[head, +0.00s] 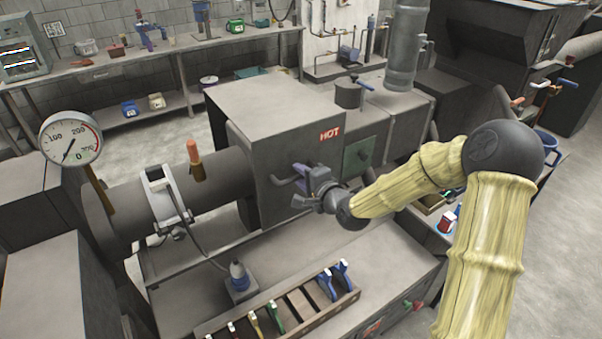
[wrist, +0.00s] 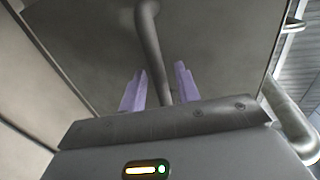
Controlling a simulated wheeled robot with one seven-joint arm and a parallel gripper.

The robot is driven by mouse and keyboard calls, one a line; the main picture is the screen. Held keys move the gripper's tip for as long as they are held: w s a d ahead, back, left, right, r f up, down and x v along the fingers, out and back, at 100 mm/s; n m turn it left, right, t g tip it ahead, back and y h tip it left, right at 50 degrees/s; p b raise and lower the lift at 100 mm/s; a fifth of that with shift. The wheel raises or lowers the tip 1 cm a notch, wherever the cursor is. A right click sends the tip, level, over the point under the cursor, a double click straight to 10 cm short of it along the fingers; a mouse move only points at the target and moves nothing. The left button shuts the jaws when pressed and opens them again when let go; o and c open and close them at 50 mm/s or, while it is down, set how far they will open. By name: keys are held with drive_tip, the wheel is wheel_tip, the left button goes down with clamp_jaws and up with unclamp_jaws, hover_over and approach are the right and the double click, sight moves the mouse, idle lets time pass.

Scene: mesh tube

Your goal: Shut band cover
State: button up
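A large grey box-shaped cover (head: 285,135) with a red HOT label stands around the right part of a dark horizontal barrel (head: 225,178). A pale clamp band (head: 165,198) sits on the uncovered left part of the barrel. A bent grey bar handle (head: 281,181) projects from the box's front face. My gripper (head: 303,184) is at this handle. In the wrist view, the handle (wrist: 150,45) runs between the two purple fingers of my gripper (wrist: 160,88), with narrow gaps beside it. The fingers look open around it. The handle's lower end is hidden behind my gripper.
An orange-topped probe (head: 195,160) rises from the barrel left of the box. A pressure gauge (head: 70,138) stands at far left. A tool rack (head: 300,303) and a blue-grey plug (head: 238,275) are on the bench below. A green panel (head: 359,157) is right of the handle.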

drive_tip(key=shift+w+a+f, duration=0.1)
drive_tip(key=shift+w, duration=0.1)
clamp_jaws()
idle(0.3)
